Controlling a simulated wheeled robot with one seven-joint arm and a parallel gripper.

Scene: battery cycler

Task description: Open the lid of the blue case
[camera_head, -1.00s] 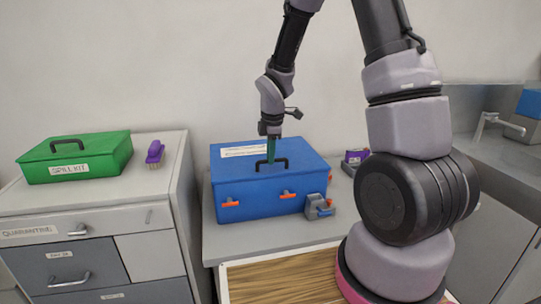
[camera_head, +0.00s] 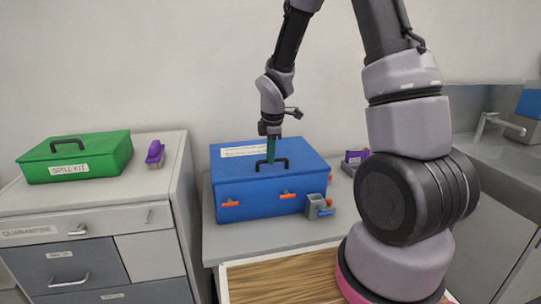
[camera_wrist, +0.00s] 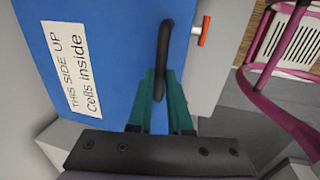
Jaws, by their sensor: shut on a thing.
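The blue case (camera_head: 245,197) stands on the grey counter with its lid down. A white label reading "THIS SIDE UP Cells inside" (camera_wrist: 73,72) is on the lid. Two orange latches (camera_head: 231,203) and (camera_head: 288,195) are on the front face; one orange part also shows in the wrist view (camera_wrist: 204,31). The black handle (camera_head: 284,161) rises from the lid. My gripper (camera_head: 271,158) points down from above, and its green fingers (camera_wrist: 160,90) are shut on the black handle, one on each side.
A green spill kit case (camera_head: 110,160) and a purple brush (camera_head: 154,153) sit on the drawer cabinet at left. A small grey holder (camera_head: 314,207) stands at the blue case's right front. A purple box (camera_head: 354,158) is behind it. A sink tap (camera_head: 493,122) is at far right.

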